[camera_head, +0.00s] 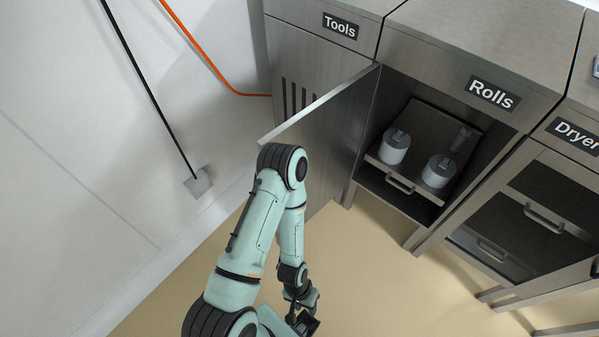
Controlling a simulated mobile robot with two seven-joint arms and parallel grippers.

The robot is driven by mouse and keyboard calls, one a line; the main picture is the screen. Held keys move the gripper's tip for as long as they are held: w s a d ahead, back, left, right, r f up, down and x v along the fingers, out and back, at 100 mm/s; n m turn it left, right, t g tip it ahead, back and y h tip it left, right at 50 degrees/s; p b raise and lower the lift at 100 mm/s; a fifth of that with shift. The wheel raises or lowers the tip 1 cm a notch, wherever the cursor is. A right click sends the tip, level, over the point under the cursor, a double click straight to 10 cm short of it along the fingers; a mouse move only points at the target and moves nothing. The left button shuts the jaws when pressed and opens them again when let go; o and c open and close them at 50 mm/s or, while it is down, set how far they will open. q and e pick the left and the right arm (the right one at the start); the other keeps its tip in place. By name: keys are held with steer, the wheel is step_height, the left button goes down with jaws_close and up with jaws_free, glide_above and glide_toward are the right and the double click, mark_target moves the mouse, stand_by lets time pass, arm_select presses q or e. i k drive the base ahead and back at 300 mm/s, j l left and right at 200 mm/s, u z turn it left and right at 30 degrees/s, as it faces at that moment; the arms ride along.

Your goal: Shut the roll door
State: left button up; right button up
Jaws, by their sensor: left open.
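The roll door (337,138) is a grey metal panel on the left side of the cabinet labelled Rolls (492,94). It stands wide open, swung out towards me, and the cabinet's inside shows. My left arm covers part of the door's outer end. My left gripper (304,322) is low in the picture, near the bottom edge, below the door and apart from it in the picture. It is open, and I see nothing between its fingers. My right gripper is not in view.
Inside the cabinet, a tray with a handle (399,184) carries white rolls (394,147). The Tools cabinet (312,66) is shut on the left. The Dryer unit (545,200) stands on the right. Bare floor (368,270) lies in front.

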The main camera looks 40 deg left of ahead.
mark_target(329, 130)
steer(key=k+j+z, duration=0.2)
steer(key=j, duration=0.25)
steer(key=k+j+z, duration=0.2)
steer(key=j+z, duration=0.15)
steer(key=j, duration=0.45)
steer(key=k+j+z, duration=0.15)
steer(key=j, duration=0.5)
steer(key=i+j, duration=0.1)
steer(key=j, duration=0.4)
steer(key=i+j+z, duration=0.15)
steer(key=j, duration=0.35)
steer(key=k+u, duration=0.25)
steer(key=i+l, duration=0.05)
steer(key=l, duration=0.05)
